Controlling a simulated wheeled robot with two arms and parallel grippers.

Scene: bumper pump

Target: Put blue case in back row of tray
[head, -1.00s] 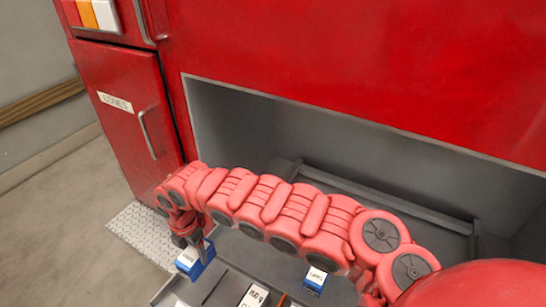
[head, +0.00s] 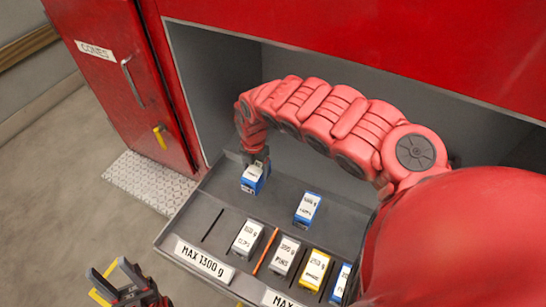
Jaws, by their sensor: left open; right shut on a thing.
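My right gripper (head: 257,158) reaches across from the right and is shut on a blue case (head: 253,179) with a white label. It holds the case upright at the back left of the grey tray (head: 222,205). I cannot tell whether the case touches the tray floor. Another blue case (head: 307,209) stands in the back row, to the right. My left gripper (head: 110,275) is open at the bottom left, apart from the tray. My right arm hides the tray's right end.
The front row holds a white case (head: 247,239), a grey-white case (head: 285,255), a yellow case (head: 314,270) and a blue one (head: 341,284). An orange divider (head: 265,251) stands between the first two. A red cabinet door (head: 120,75) is at the left.

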